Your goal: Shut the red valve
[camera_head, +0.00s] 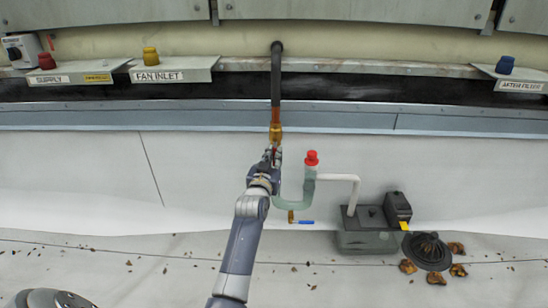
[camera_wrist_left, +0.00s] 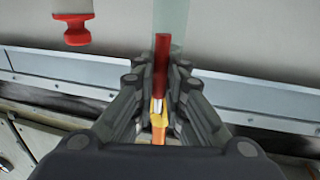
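A brass valve (camera_head: 276,132) sits below the copper end of a dark vertical pipe. Its red lever (camera_head: 275,150) is mostly hidden by my left gripper (camera_head: 273,154) in the head view. In the left wrist view the red lever (camera_wrist_left: 162,62) stands between the two fingers of my left gripper (camera_wrist_left: 161,85), with yellow brass (camera_wrist_left: 159,112) and orange copper behind it. The fingers are close on both sides of the lever; whether they touch it I cannot tell. My right gripper is in neither view.
A red cap (camera_head: 312,157) tops a clear green tube (camera_head: 309,185) just right of my gripper. A blue-handled valve (camera_head: 306,222) hangs below. A grey pump box (camera_head: 367,232) and a dark round strainer (camera_head: 428,251) stand to the right. The wall left of my arm is clear.

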